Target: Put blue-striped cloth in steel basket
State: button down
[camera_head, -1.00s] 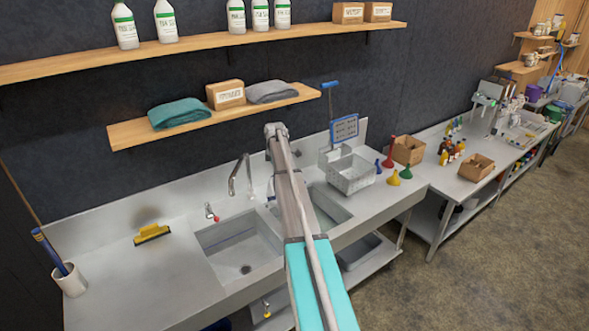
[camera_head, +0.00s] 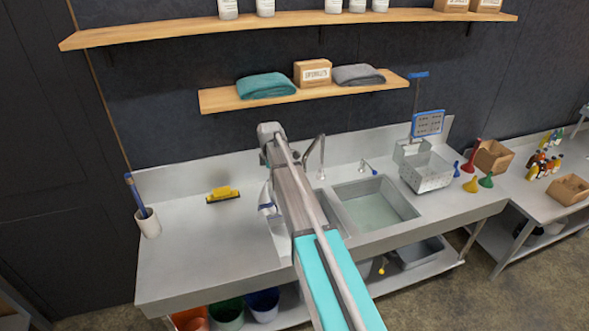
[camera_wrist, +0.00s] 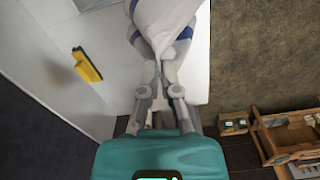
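The blue-striped cloth (camera_wrist: 168,25) is white with blue bands and hangs from my gripper (camera_wrist: 160,80) in the wrist view. The fingers are closed on a gathered part of it. In the head view a bit of the cloth (camera_head: 266,197) shows left of my arm, over the left sink basin; my arm hides the gripper and the rest. The steel basket (camera_head: 427,174) stands on the counter right of the right basin, well to the right of the cloth. Its visible inside looks empty.
A faucet (camera_head: 316,155) rises behind the basins. A yellow squeegee (camera_head: 222,194) and a cup with a blue-handled tool (camera_head: 149,224) are on the left counter. Colored funnels (camera_head: 471,184) stand right of the basket. A shelf (camera_head: 230,101) with folded towels hangs above.

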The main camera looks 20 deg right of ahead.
jog(key=s+a+n, duration=0.1)
jog(key=s+a, duration=0.1)
jog(key=a, duration=0.5)
jog(key=shift+s+a+r, duration=0.15)
jog(key=shift+s, duration=0.05)
jog(key=shift+s, duration=0.1)
